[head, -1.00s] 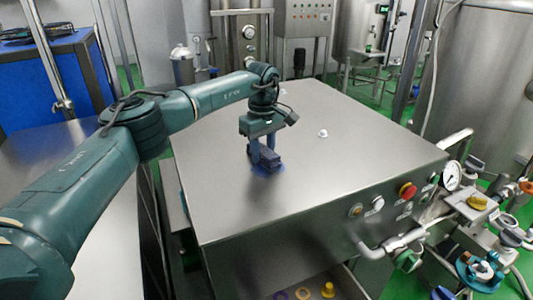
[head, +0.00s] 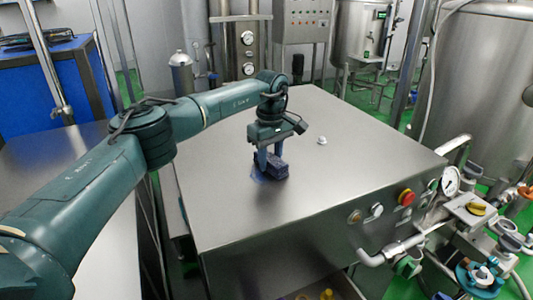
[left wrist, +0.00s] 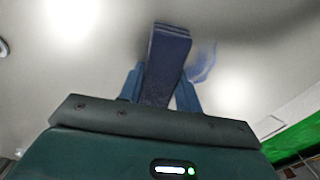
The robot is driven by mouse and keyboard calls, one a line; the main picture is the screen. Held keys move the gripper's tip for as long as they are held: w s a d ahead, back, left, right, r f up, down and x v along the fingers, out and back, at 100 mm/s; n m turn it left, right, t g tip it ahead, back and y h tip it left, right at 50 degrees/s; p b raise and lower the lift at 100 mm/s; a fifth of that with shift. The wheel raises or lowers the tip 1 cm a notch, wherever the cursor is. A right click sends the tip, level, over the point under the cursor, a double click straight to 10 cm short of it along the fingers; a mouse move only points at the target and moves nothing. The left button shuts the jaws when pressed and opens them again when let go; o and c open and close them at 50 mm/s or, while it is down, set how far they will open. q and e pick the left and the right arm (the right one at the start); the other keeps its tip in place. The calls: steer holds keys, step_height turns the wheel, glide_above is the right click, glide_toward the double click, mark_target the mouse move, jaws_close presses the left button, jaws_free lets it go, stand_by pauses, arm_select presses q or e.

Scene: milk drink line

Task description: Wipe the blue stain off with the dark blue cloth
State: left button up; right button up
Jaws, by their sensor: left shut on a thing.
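The dark blue cloth (head: 271,166) is a folded block held low at the steel top, in the middle of the head view. My left gripper (head: 268,155) is shut on it from above. The left wrist view also shows the cloth (left wrist: 166,65) between the two blue fingers (left wrist: 160,88). The blue stain (head: 257,172) shows as a faint smear just left of the cloth in the head view. In the left wrist view the stain (left wrist: 203,62) is a pale blue patch to the right of the cloth. The cloth hides part of that surface. My right gripper is not in view.
The steel machine top (head: 340,160) is mostly clear. A small white knob-like piece (head: 322,140) lies right of the gripper. A red button (head: 406,197), pipes and a gauge (head: 451,180) sit along the right front edge. An open drawer with yellow pieces (head: 326,294) is below the front.

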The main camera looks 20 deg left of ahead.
mark_target(287, 189)
arm_select(q)
steer(key=shift+s+d+f, duration=0.1)
steer(key=shift+s+d, duration=1.5)
steer(key=shift+d, duration=0.15)
steer(key=shift+s+d, duration=1.55)
steer(key=shift+d, duration=0.2)
steer(key=shift+w+r, duration=0.1)
steer(key=shift+r, duration=3)
step_height(287, 189, up, 3)
